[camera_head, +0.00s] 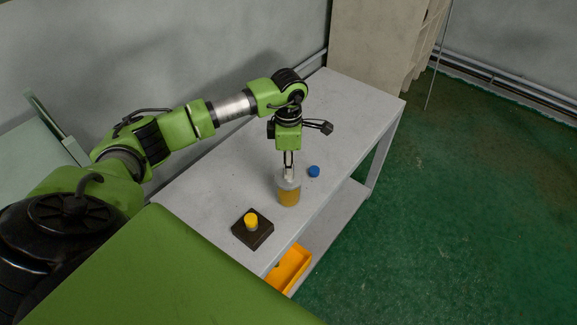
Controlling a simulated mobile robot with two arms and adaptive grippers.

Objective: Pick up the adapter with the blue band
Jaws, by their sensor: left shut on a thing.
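My left gripper (288,168) points straight down over the white table and is shut on the light grey top of an upright cylindrical piece (289,196). This piece has a wide amber-yellow lower part, and no blue band shows on it. I cannot tell whether it touches the table. A small blue round piece (314,171) is on the table just right of the gripper, apart from it. I cannot tell whether this is the adapter with the blue band. My right gripper is not in view.
A dark square block (253,236) with a yellow round piece (251,220) on top is near the front edge of the white table (340,110). An orange bin (288,272) sits on the lower shelf. The table's far end is clear. A beige cabinet (375,45) stands behind.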

